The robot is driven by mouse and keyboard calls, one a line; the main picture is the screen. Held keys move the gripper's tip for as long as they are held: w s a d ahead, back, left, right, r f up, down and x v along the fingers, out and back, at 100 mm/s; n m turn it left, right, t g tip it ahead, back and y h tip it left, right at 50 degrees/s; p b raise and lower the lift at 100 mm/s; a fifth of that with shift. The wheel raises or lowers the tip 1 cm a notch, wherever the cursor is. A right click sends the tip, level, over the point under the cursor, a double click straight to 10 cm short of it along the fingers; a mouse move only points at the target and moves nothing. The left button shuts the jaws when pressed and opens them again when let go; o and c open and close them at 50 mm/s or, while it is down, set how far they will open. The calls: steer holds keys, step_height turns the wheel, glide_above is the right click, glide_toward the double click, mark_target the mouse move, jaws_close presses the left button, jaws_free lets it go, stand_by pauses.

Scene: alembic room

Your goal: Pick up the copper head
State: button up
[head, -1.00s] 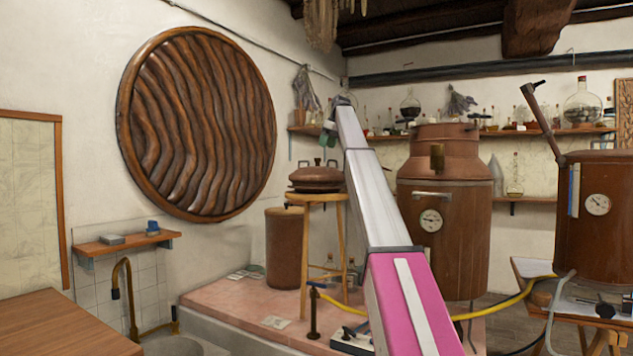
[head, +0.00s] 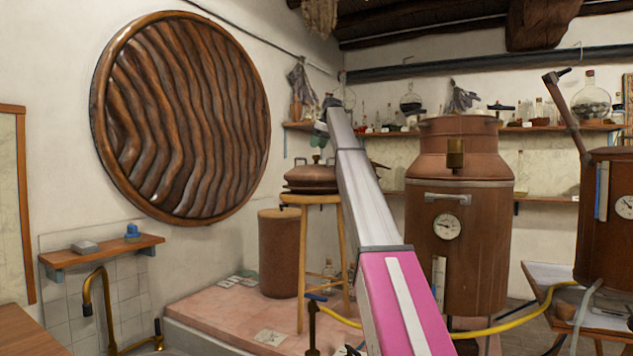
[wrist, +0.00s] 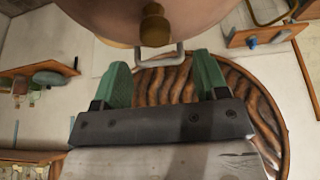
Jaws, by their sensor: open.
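The copper head (head: 308,179) is a low, domed copper piece resting on a tall wooden stool (head: 301,255). My gripper (head: 319,142) has green fingers and is just above the copper head in the head view. A rounded copper surface, which looks like the copper head (wrist: 212,14), fills the top of that view. It has a brass knob (wrist: 155,25) and a pale metal handle (wrist: 160,57) near the fingertips. My arm partly covers the head's right side.
A copper still (head: 470,235) stands right of my arm. A brown cylinder (head: 279,250) stands beside the stool on a pink tiled platform (head: 222,305). Shelves of bottles line the back wall. A large carved disc (head: 180,115) hangs at left.

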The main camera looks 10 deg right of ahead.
steer(key=shift+d+x, duration=0.25)
steer(key=shift+x, duration=1.15)
steer(key=shift+d+x, duration=0.2)
steer(key=shift+x, duration=1.2)
jaws_close()
